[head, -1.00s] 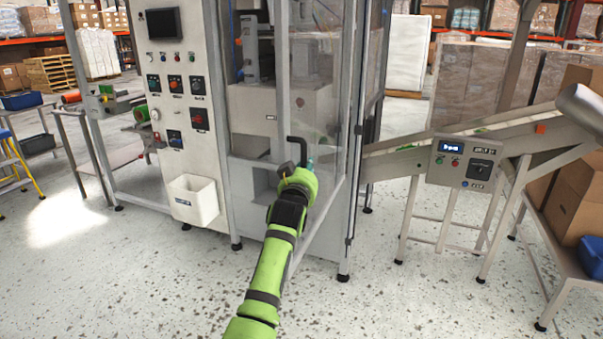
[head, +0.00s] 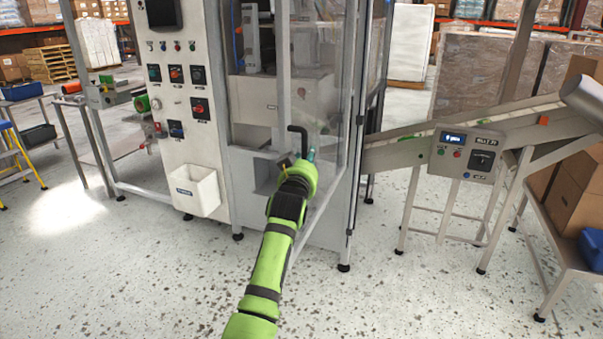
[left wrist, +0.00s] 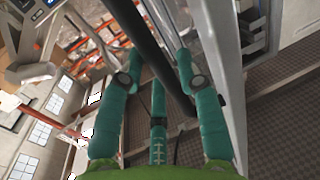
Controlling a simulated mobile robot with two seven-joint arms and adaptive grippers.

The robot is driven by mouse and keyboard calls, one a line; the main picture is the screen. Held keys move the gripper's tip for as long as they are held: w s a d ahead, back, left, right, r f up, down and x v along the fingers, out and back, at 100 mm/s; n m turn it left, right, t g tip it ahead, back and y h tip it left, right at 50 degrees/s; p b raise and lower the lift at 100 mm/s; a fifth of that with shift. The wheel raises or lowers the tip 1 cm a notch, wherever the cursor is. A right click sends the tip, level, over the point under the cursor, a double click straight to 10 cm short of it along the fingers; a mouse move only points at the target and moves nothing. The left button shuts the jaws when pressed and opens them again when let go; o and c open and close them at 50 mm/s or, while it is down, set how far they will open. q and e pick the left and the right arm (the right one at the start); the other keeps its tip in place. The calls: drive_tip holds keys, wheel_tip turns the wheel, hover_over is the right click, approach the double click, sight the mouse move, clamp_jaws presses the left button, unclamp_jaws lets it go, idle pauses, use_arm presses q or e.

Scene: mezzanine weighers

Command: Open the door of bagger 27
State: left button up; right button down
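The bagger (head: 200,110) is a tall grey machine with a control panel; I cannot read a number on it. Its clear, metal-framed door (head: 318,105) has hinges on the right post. Its lower rail slants toward me, so the door looks ajar. A black bar handle (head: 298,133) stands on the door's left side. My left gripper (head: 306,158) is at the handle's lower part. In the left wrist view, the black handle (left wrist: 152,45) passes between the spread teal fingers (left wrist: 160,58), with a gap visible on one side. My right gripper is not in view.
A white bin (head: 195,190) hangs under the control panel. An inclined conveyor (head: 410,148) with a control box (head: 466,155) stands to the right of the door. A yellow ladder (head: 20,160) is at far left. The speckled floor in front is clear.

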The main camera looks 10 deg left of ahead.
use_arm(q)
drive_tip(key=s, duration=1)
drive_tip(key=shift+s+d, duration=0.25)
drive_tip(key=shift+s, duration=0.15)
